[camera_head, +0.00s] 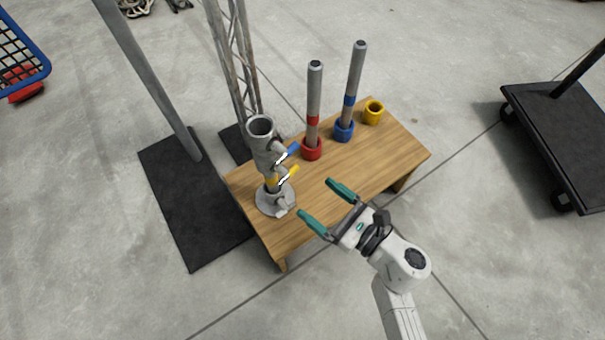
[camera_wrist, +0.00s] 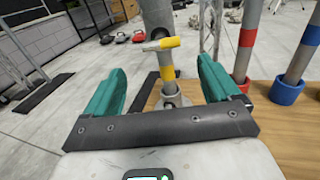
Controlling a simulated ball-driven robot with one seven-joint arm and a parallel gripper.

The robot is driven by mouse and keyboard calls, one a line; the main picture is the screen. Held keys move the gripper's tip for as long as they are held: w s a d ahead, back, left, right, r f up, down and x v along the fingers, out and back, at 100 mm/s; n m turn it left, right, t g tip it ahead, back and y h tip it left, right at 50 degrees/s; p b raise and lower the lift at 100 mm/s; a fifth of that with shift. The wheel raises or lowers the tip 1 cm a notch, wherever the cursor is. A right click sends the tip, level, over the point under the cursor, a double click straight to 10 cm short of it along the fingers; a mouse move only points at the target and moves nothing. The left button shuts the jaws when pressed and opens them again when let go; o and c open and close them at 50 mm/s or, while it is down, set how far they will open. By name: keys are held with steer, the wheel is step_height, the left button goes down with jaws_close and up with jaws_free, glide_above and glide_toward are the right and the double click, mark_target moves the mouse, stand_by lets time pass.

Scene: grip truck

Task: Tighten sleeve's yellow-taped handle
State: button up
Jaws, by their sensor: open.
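A grey metal sleeve (camera_head: 262,143) stands upright on a round grey base (camera_head: 268,203) at the left end of a wooden table (camera_head: 365,170). Its yellow-taped handle (camera_head: 287,175) sticks out to the right, below a blue-taped handle (camera_head: 288,153). My gripper (camera_head: 326,203) is open and empty, its teal fingers pointing toward the sleeve from the right and apart from it.
A post with a red band (camera_head: 313,120) stands in a red collar, and one with a blue band (camera_head: 350,100) in a blue collar. A yellow collar (camera_head: 374,112) sits empty behind them. A black-based pole (camera_head: 150,80) stands left of the table, a black cart (camera_head: 565,135) at right.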

mark_target(288, 174)
steer(key=b+x, duration=0.1)
steer(key=x, duration=0.9)
steer(key=c, duration=1.1)
